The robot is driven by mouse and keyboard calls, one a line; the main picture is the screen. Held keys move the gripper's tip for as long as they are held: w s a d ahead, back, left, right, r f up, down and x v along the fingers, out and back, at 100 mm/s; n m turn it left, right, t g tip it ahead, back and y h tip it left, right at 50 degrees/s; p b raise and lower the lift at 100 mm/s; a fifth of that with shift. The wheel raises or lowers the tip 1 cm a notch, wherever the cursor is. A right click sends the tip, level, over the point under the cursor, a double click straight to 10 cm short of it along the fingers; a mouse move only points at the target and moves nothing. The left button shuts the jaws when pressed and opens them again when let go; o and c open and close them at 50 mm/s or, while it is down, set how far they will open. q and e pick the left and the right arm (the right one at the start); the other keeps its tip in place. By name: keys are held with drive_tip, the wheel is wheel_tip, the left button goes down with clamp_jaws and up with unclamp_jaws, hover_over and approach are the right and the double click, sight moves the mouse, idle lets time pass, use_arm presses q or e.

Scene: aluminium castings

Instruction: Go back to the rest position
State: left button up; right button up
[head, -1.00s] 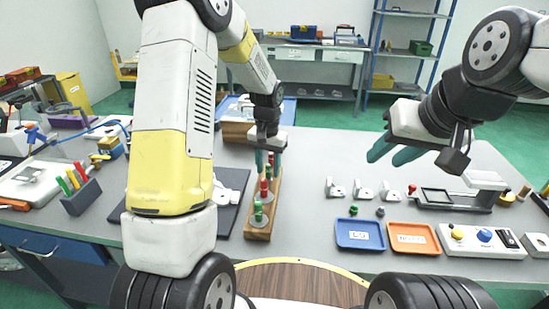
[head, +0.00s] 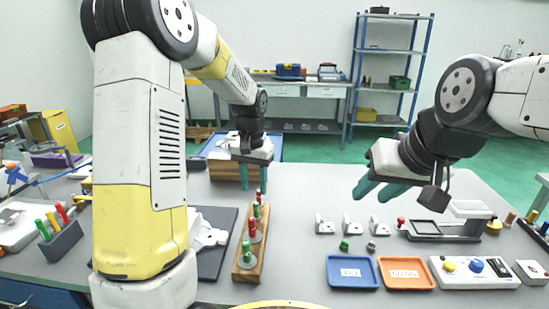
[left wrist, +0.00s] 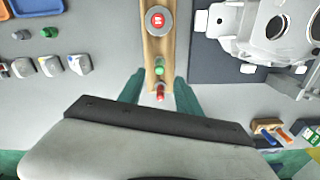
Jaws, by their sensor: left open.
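My left gripper (head: 256,177) hangs over the table behind the wooden gauge rack, with its teal fingers apart and nothing between them. In the left wrist view the open fingers (left wrist: 158,88) lie on either side of the rack's end, seen from above. The wooden rack (head: 241,272) holds red and green plug gauges upright. My right gripper (head: 376,192) is in the air at the right, above the table. Its teal fingers look spread, with nothing seen between them.
A blue tray (head: 352,284) and an orange tray (head: 405,286) lie at the front right, beside a control box (head: 474,283). Several small metal castings (head: 352,225) stand behind them. A dark mat (head: 212,262) with a large casting lies left of the rack. The table's middle is clear.

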use_arm(q)
drive_tip(key=s+a+r+n+t+h, duration=0.1)
drive_tip(key=s+a+r+t, duration=0.15)
drive_tip(key=s+r, duration=0.9)
drive_tip(key=s+r+n+t+h, duration=0.1)
drive_tip(key=s+r+t, duration=0.2)
drive_tip(key=s, duration=0.9)
drive_tip(key=shift+r, duration=0.25)
drive_tip(key=shift+t, duration=0.25)
